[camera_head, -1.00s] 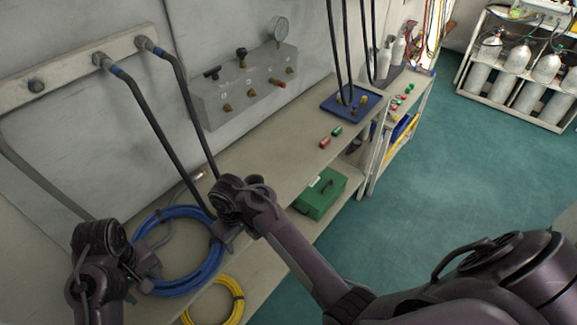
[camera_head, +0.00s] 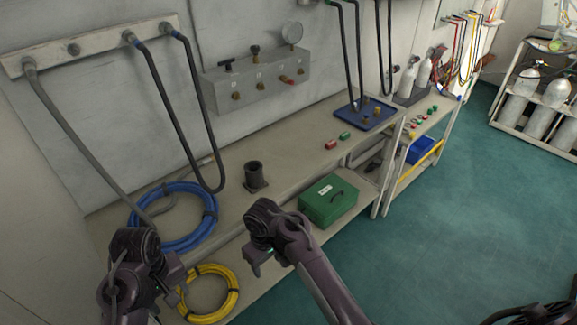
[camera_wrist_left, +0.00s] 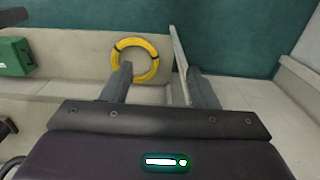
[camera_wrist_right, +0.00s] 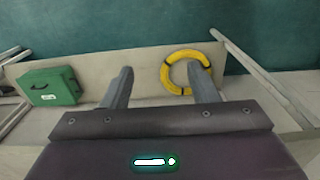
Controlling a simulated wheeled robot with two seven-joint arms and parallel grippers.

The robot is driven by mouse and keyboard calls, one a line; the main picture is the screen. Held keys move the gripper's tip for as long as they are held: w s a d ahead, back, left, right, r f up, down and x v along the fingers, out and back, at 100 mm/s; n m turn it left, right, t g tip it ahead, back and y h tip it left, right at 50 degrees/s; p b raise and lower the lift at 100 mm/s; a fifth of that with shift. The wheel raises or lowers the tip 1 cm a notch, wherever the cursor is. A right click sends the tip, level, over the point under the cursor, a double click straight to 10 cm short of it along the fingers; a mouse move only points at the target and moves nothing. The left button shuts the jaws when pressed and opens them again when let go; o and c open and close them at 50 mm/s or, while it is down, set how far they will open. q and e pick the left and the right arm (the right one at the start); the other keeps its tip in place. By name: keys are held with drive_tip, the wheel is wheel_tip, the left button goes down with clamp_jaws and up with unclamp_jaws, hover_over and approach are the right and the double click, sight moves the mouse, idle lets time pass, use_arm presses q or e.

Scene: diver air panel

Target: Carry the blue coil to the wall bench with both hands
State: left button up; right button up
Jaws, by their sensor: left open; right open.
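The blue coil (camera_head: 186,243) lies flat on the left end of the wall bench (camera_head: 290,138), with dark ties around it. Neither wrist view shows it. My left gripper (camera_head: 172,285) is in front of the bench edge, apart from the coil; its spread, empty fingers show in the left wrist view (camera_wrist_left: 160,85). My right gripper (camera_head: 256,260) is in front of the bench, right of the coil and apart from it; its fingers are spread and empty in the right wrist view (camera_wrist_right: 160,85).
A yellow coil (camera_head: 231,289) and a green box (camera_head: 328,200) sit on the lower shelf. A black cylinder on a base (camera_head: 256,176) stands on the bench right of the blue coil. Dark hoses (camera_head: 180,125) hang down to the bench.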

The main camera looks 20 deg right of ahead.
use_arm(q)
wheel_tip(320, 180, down, 3)
drive_tip(key=shift+w+r+b, duration=0.1)
drive_tip(key=shift+w+b, duration=0.05)
drive_tip(key=shift+b, duration=0.6)
use_arm(e)
wheel_tip(320, 180, down, 3)
drive_tip(key=shift+w+r, duration=0.1)
drive_tip(key=shift+a, duration=0.1)
